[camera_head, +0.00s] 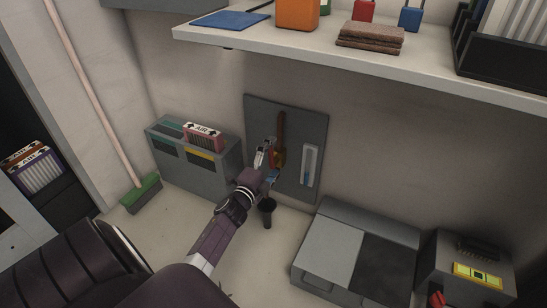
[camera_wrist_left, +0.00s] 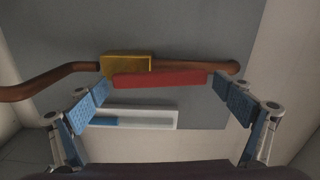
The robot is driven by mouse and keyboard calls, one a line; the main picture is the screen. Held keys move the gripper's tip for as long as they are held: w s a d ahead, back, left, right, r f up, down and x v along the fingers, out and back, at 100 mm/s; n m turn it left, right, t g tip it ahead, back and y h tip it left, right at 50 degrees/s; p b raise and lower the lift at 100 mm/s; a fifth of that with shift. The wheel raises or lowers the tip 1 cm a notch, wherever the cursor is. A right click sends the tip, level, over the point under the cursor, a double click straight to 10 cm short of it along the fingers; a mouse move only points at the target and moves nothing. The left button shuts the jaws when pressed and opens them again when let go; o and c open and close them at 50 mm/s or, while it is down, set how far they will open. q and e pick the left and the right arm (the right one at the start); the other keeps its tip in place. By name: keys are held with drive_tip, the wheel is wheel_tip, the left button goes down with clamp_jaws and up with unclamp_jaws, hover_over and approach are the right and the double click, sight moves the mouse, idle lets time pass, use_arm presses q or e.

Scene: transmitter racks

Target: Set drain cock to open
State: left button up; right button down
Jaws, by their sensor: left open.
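The drain cock has a brass body (camera_wrist_left: 126,63) on a copper pipe (camera_wrist_left: 195,65) and a red lever (camera_wrist_left: 160,79). In the left wrist view the lever lies almost parallel to the pipe. In the head view the brass body (camera_head: 279,157) and pipe (camera_head: 281,127) are on a grey wall panel (camera_head: 262,112); the lever is largely hidden by my gripper. My left gripper (camera_head: 268,167) is open in front of the cock. In the wrist view its blue-padded fingers (camera_wrist_left: 162,93) are at either end of the lever, with nothing clamped. My right gripper is out of view.
A sight glass (camera_head: 310,165) with blue liquid is right of the cock. A black funnel (camera_head: 267,206) is below. A grey cabinet (camera_head: 185,165) stands left, a grey box (camera_head: 335,250) lower right. A loaded shelf (camera_head: 310,48) overhangs above.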

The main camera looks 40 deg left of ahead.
use_arm(q)
drive_tip(key=shift+s, duration=0.15)
drive_tip(key=v, duration=1.1)
drive_tip(key=shift+s+d, duration=0.2)
drive_tip(key=shift+s, duration=0.15)
